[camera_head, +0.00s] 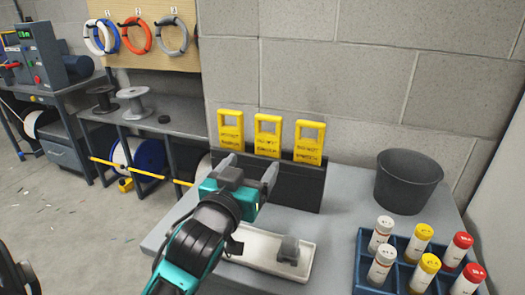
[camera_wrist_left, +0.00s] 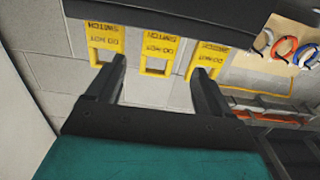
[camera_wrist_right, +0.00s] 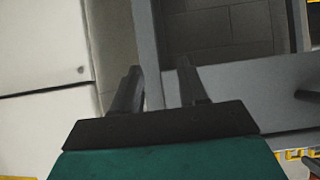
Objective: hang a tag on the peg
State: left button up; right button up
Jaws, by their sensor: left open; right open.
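Three yellow tags with black lettering and a square hole at the top stand upright in a black holder (camera_head: 298,188) by the wall: a left tag (camera_head: 230,138), a middle tag (camera_head: 267,145) and a right tag (camera_head: 308,152). My left gripper (camera_head: 249,170) is open and empty in front of the holder. In the left wrist view the tags appear upside down, and the middle tag (camera_wrist_left: 160,48) shows between the fingers, beyond them. My right gripper (camera_wrist_right: 160,70) is open and empty in the right wrist view, away from the tags. I cannot make out a clear peg for the tag.
A pale tray (camera_head: 258,249) with a grey piece lies on the bench, partly behind my left arm. A dark bucket (camera_head: 408,182) and a blue rack (camera_head: 366,262) of capped bottles stand right. Cable coils hang on a board (camera_head: 128,14) at the back left.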

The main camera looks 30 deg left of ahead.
aim_at(267, 144)
pick_arm(q)
jog(key=x, duration=0.8)
jog(key=shift+w+a, duration=0.15)
jog(key=shift+w, duration=0.15)
jog(key=shift+w+a+p, duration=0.1)
jog(key=shift+w+p, duration=0.2)
jog(key=shift+w, duration=0.45)
pick_arm(e)
jog(key=shift+s+d+f, duration=0.15)
jog(key=shift+s+d, duration=0.05)
jog(key=shift+s, duration=0.1)
pick_arm(q)
jog(key=c, duration=0.8)
pick_arm(e)
jog(key=shift+a+r, duration=0.1)
jog(key=shift+r, duration=0.15)
